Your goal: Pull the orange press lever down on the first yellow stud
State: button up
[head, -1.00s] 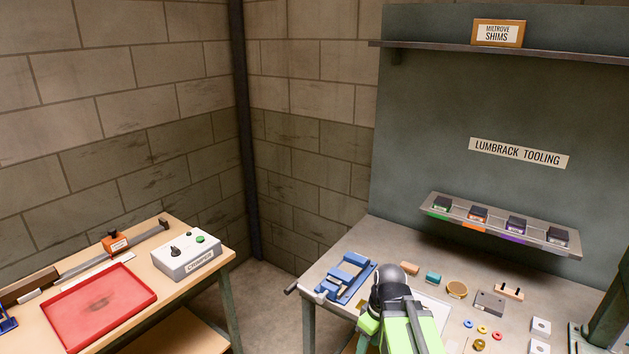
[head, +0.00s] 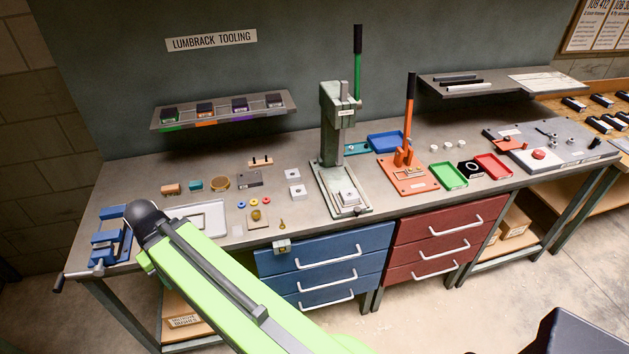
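The orange press lever (head: 409,103) stands nearly upright on the orange press (head: 405,158), right of the middle of the bench. The orange press base plate (head: 413,184) sits on the bench top. I cannot make out a yellow stud under the press at this size. A small brass-yellow piece (head: 282,224) stands near the bench's front edge, left of the green-levered press. My lime-green arm (head: 225,280) crosses the lower left, far left of the orange press. My gripper is not visible.
The grey-green press (head: 333,130) with a green lever (head: 357,65) stands left of the orange press. Green (head: 448,177), red (head: 493,167) and blue (head: 387,142) trays surround the orange press. Drawers (head: 440,247) lie below. Floor before the right bench is open.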

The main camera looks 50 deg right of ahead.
aim_at(411, 77)
jog(key=z, duration=1.2)
jog(key=k, duration=0.85)
jog(key=z, duration=0.4)
jog(key=i, duration=0.5)
jog(key=z, duration=0.1)
